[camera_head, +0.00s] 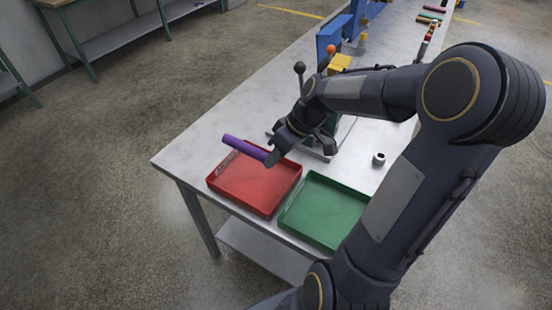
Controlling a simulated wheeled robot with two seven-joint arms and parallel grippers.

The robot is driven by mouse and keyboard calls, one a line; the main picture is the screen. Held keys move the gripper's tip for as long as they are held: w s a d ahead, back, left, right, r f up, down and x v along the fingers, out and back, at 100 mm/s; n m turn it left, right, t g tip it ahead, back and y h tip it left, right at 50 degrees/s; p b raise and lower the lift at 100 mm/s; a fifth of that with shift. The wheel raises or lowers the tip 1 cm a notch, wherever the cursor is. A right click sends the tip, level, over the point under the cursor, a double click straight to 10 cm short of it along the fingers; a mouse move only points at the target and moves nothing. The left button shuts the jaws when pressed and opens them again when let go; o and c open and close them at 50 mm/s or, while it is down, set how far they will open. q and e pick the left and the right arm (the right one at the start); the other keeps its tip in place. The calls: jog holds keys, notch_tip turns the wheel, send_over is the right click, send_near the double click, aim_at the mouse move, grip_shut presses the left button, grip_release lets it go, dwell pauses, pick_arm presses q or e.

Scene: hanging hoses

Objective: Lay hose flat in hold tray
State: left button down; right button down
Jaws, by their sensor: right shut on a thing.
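A short purple hose (244,147) is held above the back edge of a red tray (257,208), which has white lettering on its left inner wall. My right gripper (270,158) is shut on the hose near its right end. The hose lies slanted, its free end pointing to the upper left past the tray's rim. The tray's floor looks empty. I cannot tell how high the hose is above the tray. The lettering is too small to read. My left gripper is not in view.
A green tray (322,212) sits to the right of the red one, partly behind my right arm. A small grey ring-like part (379,159) lies on the table (205,134). A blue fixture (333,36) and yellow blocks (340,62) stand farther back. The table's left part is clear.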

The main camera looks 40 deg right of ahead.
jog(key=f+b, duration=0.2)
jog(key=f, duration=0.1)
jog(key=f+b, duration=0.6)
jog(key=f, duration=0.1)
jog(key=shift+s+d, duration=0.35)
jog(key=c, duration=1.1)
grip_release()
